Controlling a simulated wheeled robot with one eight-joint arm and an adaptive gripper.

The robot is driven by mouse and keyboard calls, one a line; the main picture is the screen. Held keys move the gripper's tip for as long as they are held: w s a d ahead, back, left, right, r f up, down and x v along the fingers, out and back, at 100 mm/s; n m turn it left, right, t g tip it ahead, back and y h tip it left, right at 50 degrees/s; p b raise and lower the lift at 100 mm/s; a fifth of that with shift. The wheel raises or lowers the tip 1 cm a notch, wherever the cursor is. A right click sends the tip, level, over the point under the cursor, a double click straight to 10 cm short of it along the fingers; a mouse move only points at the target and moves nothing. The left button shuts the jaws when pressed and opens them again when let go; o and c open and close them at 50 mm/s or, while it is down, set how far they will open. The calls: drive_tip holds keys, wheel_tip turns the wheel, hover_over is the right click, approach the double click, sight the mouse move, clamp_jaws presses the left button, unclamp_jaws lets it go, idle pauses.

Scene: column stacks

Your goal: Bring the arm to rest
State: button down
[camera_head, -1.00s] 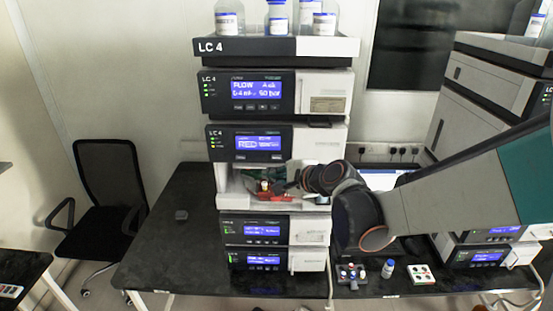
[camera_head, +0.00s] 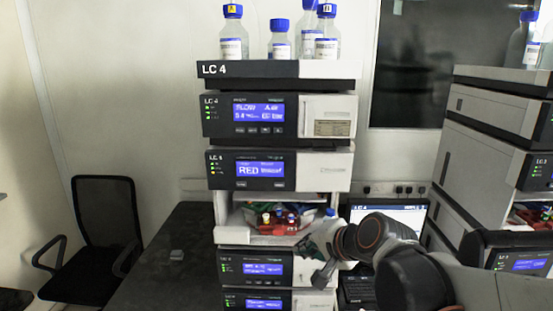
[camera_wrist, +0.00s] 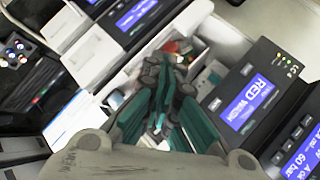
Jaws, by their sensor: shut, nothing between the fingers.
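My gripper (camera_head: 308,246) is shut and empty, at the right front of the LC 4 stack, just below the open compartment. In the wrist view its teal fingers (camera_wrist: 166,85) come together in front of the stack. The arm reaches in from the lower right, bent at a dark joint. The open compartment (camera_head: 232,238) holds a red rack (camera_head: 280,228) with several capped vials. I cannot tell whether the fingertips touch the stack's front.
The stack's upper modules (camera_head: 325,170) rise directly above the gripper, with bottles (camera_head: 234,40) on top. A laptop (camera_head: 400,214) stands behind the arm. Another instrument stack (camera_head: 480,150) stands at the right. The black bench (camera_head: 185,230) is mostly clear on the left.

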drive_tip(key=s+d+f+n+g+h+b, duration=0.1)
drive_tip(key=s+d+f+n+b, duration=0.3)
drive_tip(key=s+f, duration=0.5)
drive_tip(key=s+d+f+n+g+h+b, duration=0.1)
drive_tip(key=s+d+f+n+h+b, duration=0.3)
drive_tip(key=s+d+f+b, duration=0.5)
drive_tip(key=shift+s+d+f+b, duration=0.15)
drive_tip(key=shift+s+f+b, duration=0.15)
drive_tip(key=shift+s+b, duration=0.4)
